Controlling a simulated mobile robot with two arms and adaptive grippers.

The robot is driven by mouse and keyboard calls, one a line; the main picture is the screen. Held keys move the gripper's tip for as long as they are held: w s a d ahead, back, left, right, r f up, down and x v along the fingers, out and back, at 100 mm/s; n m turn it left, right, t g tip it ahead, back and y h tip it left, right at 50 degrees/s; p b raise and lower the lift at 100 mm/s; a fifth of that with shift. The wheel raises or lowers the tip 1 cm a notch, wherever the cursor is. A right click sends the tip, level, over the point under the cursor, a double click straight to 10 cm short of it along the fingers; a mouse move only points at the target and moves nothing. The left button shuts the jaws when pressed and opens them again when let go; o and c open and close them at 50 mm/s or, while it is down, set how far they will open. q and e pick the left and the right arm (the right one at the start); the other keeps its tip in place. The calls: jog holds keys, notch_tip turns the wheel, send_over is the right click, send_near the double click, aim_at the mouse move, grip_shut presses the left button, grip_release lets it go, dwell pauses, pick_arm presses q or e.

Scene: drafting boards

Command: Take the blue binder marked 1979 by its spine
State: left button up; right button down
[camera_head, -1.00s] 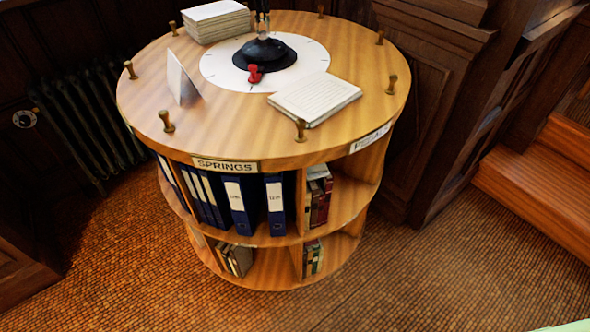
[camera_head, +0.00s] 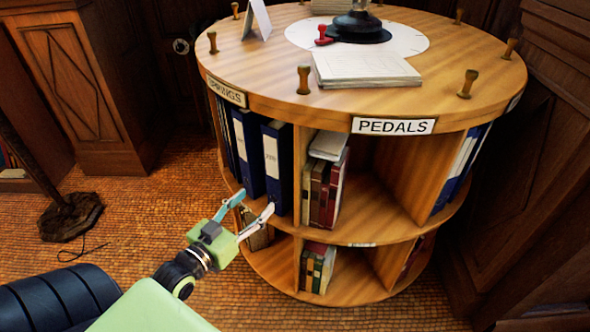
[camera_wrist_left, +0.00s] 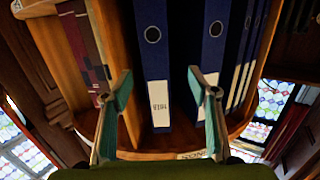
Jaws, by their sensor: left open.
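Two wide blue binders with white spine labels stand in the upper shelf of the round wooden stand: one on the right (camera_head: 277,165), beside the divider, and one to its left (camera_head: 247,150). I cannot read a year on either label. My left gripper (camera_head: 251,205) is open and empty, low in front of these binders. In the left wrist view, which looks upside down, the open fingers (camera_wrist_left: 163,88) stand either side of the labelled spine of one blue binder (camera_wrist_left: 154,60); the other blue binder (camera_wrist_left: 212,45) is to the right. Contact is not visible.
The stand's top (camera_head: 460,85) overhangs the shelves, with small wooden pegs on its edge. A wooden divider (camera_head: 302,170) separates the binders from red and brown books (camera_head: 325,190). A dark stand foot (camera_head: 70,215) is on the floor at left. The floor in front is clear.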

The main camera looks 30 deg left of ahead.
aim_at(272, 180)
pick_arm(q)
jog(key=shift+t, duration=0.3)
jog(key=w, duration=0.2)
jog(key=w+r, duration=0.1)
jog(key=w, duration=0.2)
jog(key=w+r+b, duration=0.1)
jog(key=w, duration=0.1)
jog(key=shift+w+d+r, duration=0.1)
jog(key=shift+w+d, duration=0.15)
jog(key=shift+w, duration=0.8)
jog(key=shift+w+d+b, duration=0.15)
jog(key=shift+w+b, duration=0.2)
jog(key=shift+w, duration=2.05)
pick_arm(e)
jog(key=shift+w+a+r, duration=0.1)
jog(key=shift+w+r, duration=0.35)
jog(key=shift+r, duration=0.4)
jog(key=shift+w+a+r, duration=0.1)
jog(key=shift+w+r, duration=0.4)
jog(key=shift+r, duration=0.4)
jog(key=shift+w+a+r, duration=0.1)
jog(key=shift+w+r, duration=0.35)
jog(key=shift+r, duration=0.4)
pick_arm(q)
grip_shut()
jog(key=shift+r, duration=0.15)
